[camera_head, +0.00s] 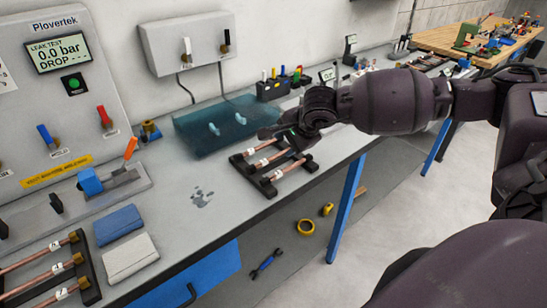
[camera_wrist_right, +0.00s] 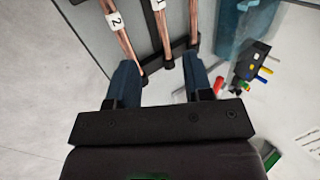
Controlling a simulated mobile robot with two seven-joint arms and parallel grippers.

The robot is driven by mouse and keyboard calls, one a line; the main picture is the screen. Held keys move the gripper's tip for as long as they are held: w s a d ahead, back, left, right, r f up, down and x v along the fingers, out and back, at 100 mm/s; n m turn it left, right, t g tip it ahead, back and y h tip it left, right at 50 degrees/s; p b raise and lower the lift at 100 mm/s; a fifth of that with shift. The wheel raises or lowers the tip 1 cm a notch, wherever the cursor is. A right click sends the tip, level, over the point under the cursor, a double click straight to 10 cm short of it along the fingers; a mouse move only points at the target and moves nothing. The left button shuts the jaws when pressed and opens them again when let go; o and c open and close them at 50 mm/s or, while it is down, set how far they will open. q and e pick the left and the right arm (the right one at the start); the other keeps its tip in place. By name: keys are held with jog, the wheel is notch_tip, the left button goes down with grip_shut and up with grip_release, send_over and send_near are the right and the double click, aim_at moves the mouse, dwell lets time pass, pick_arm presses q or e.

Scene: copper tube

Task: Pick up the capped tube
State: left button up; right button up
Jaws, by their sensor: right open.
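Copper tubes with white number tags lie across a black rack (camera_head: 239,164) in the middle of the bench, under my right gripper (camera_head: 282,136). In the right wrist view my right gripper (camera_wrist_right: 159,72) is open, its two dark blue fingers apart with nothing gripped. A tube tagged 2 (camera_wrist_right: 126,42) runs toward the left finger, and another tube (camera_wrist_right: 163,32) ends between the fingers. A third tube (camera_wrist_right: 193,15) is to the right. Their near ends look dark at the rack bar; I cannot tell which carry caps. My left gripper is not in view.
A second black rack (camera_head: 87,268) with tagged tubes is at the lower left. A leak-test panel (camera_head: 65,85) and a clamp fixture (camera_head: 110,185) stand at the left. A translucent blue tray (camera_head: 205,130) lies behind the middle rack. Blue and white cloths (camera_head: 118,224) lie near the front edge.

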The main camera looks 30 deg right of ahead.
aim_at(274, 157)
jog(key=shift+w+d+f, duration=0.2)
jog(key=shift+w+d, duration=0.05)
jog(key=x, duration=0.5)
jog(key=shift+f, duration=0.1)
jog(key=x, duration=0.5)
jog(key=shift+d, duration=0.25)
jog(key=shift+s, duration=0.1)
grip_shut()
